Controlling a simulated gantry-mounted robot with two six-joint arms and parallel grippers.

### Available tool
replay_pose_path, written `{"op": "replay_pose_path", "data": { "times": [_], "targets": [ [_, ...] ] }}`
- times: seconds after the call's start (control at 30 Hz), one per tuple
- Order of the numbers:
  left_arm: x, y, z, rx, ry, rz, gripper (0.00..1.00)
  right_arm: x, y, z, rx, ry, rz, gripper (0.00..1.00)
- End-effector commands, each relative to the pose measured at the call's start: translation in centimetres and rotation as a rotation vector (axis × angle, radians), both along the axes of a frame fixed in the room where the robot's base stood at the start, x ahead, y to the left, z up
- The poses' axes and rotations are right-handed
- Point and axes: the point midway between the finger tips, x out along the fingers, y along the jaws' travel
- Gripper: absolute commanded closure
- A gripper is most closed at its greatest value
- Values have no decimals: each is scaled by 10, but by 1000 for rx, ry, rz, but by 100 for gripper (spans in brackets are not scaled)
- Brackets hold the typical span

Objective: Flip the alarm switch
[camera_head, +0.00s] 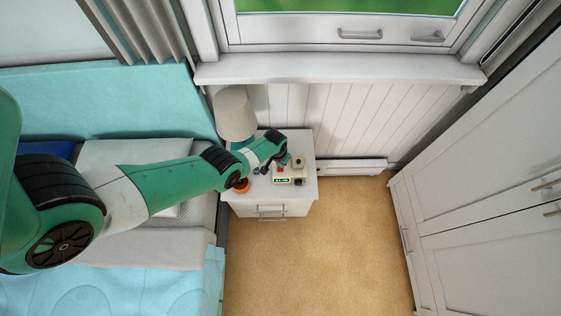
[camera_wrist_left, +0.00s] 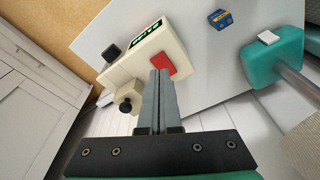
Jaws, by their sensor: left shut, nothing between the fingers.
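The alarm clock (camera_head: 289,173) is a small cream box with a green-lit display on the white nightstand top. In the left wrist view the clock (camera_wrist_left: 132,57) shows a red switch (camera_wrist_left: 157,66) and a dark knob or button (camera_wrist_left: 112,53) on its top. My left gripper (camera_head: 287,160) is at the back of the clock in the head view. In the wrist view its two grey fingers (camera_wrist_left: 158,76) are shut together with nothing between them, their tips at the red switch. I cannot tell whether they touch it. My right gripper is not in view.
A lamp (camera_head: 235,114) with a grey shade stands at the nightstand's (camera_head: 304,148) back left. A small blue box (camera_wrist_left: 220,19) and a teal lamp base (camera_wrist_left: 274,58) are near the clock. The bed is left, the wardrobe (camera_head: 490,190) right, with clear floor between.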

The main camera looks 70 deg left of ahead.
Motion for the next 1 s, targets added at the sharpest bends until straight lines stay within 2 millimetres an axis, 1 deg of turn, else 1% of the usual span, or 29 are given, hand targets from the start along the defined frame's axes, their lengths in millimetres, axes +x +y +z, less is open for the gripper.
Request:
{"op": "replay_pose_path", "data": {
  "times": [0.03, 0.4, 1.0],
  "targets": [
    [0, 0, 10, 0, 0, 0, 100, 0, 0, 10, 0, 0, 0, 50],
    [0, 0, 43, 0, 0, 0, 100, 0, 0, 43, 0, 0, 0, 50],
    [0, 0, 43, 0, 0, 0, 100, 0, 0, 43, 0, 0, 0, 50]
  ]
}}
